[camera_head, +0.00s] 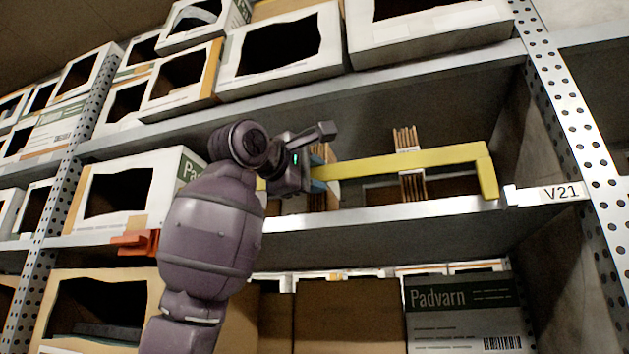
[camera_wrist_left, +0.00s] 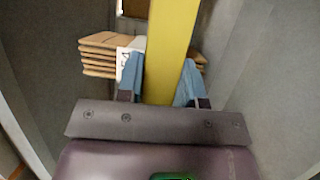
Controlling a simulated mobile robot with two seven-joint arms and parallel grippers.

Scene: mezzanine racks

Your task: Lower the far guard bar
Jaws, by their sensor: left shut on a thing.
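A yellow guard bar (camera_head: 400,162) runs across the front of the middle shelf, rising slightly to the right. Its right end (camera_head: 489,180) bends down beside the white label holder marked V21; I cannot tell whether they touch. My left gripper (camera_head: 318,182) is shut on the bar left of its middle. In the left wrist view the bar (camera_wrist_left: 171,45) passes between the blue fingers of my left gripper (camera_wrist_left: 160,85). My arm and gripper hide much of the bar's left part. An orange bracket (camera_head: 137,243) sits on the shelf edge to the left. My right gripper does not show.
Bundles of thin brown pieces (camera_head: 409,165) stand behind the bar, also close to the fingers in the left wrist view (camera_wrist_left: 100,55). A white open box (camera_head: 127,190) is left of my arm. A perforated upright (camera_head: 580,130) stands at right. Boxes fill the shelves above and below.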

